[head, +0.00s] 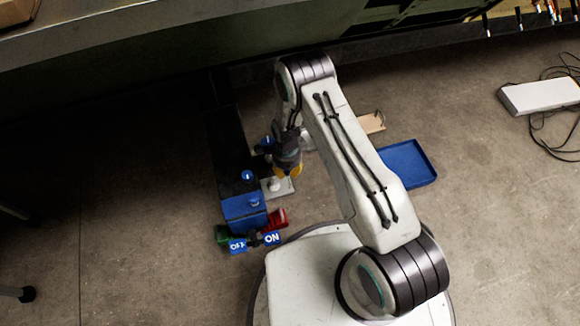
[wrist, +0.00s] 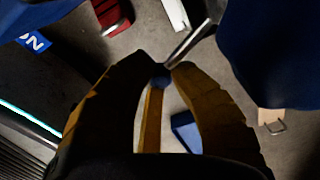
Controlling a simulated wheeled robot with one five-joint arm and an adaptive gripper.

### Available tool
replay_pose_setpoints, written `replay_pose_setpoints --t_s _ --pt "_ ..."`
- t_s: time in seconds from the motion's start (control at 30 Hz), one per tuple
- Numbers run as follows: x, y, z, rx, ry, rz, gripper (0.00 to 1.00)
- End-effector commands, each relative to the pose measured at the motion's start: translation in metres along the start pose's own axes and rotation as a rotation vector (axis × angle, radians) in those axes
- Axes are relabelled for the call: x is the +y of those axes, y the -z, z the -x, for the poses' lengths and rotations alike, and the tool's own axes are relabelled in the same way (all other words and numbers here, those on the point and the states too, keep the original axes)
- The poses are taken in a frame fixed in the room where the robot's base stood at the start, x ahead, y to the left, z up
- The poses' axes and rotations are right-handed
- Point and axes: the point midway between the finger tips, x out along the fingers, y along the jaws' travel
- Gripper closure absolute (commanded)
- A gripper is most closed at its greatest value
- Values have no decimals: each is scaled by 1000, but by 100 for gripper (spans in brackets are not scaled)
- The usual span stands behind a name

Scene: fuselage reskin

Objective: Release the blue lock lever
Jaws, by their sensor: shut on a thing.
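My gripper (wrist: 166,74) shows in the wrist view with its two yellow-brown fingers closed around a small blue knob (wrist: 160,82). The knob appears to be the end of the blue lock lever; a bare metal rod (wrist: 188,45) runs up and right from the fingertips. Much of the knob is hidden by the fingers. In the head view my gripper (head: 291,170) points down beside the dark fixture, above a pale plate (head: 280,188). The knob in its grip cannot be made out there.
The dark fixture (head: 229,145) carries other blue knobs (head: 247,176) and a blue block (head: 243,208). Red (head: 277,218) and green (head: 222,233) pieces with blue labels sit at its near end. A blue tray (head: 424,176) lies to the right on open floor.

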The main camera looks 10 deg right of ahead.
Motion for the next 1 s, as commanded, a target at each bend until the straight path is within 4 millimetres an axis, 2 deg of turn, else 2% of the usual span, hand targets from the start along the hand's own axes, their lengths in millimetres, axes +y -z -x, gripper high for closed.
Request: replay_pose_setpoints --t_s 0.03,0.1,0.77,0.8,1.0 --pt "8 0 -3 6 -17 -19 100" --pt "9 -1 -3 6 -18 -44 100" --pt "12 -5 -3 8 -19 -96 100" --pt "12 -5 -3 8 -19 -95 78" --pt "10 -5 -2 5 -13 -96 61"
